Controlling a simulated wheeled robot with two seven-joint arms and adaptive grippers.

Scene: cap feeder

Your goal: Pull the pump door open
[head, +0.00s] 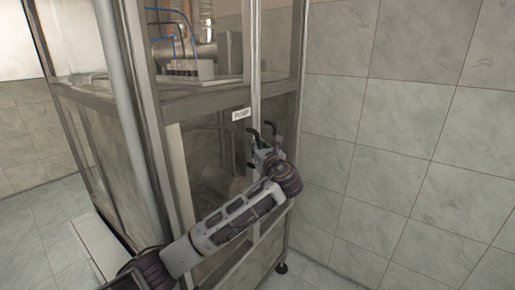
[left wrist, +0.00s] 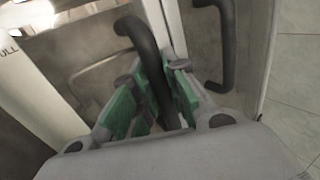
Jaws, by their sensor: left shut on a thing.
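The pump door (head: 208,145) is a glazed lower panel on the front of the tall framed cabinet in the head view. A small white label (head: 240,114) sits above it; its print is too small to read surely. My left gripper (head: 264,152) is at the door's right edge, by the black handles. In the left wrist view, its green-padded fingers (left wrist: 153,78) are shut around a curved black bar handle (left wrist: 142,38). The lower part of this handle is hidden between the fingers. I cannot tell whether the door stands slightly ajar. My right gripper is not in view.
A second black handle (left wrist: 229,55) is on the neighbouring panel, close right of my fingers. A tiled wall (head: 400,130) stands to the right of the cabinet. Pipes and blue hoses (head: 178,30) show in the upper compartment. A grey post (head: 130,110) rises at the left.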

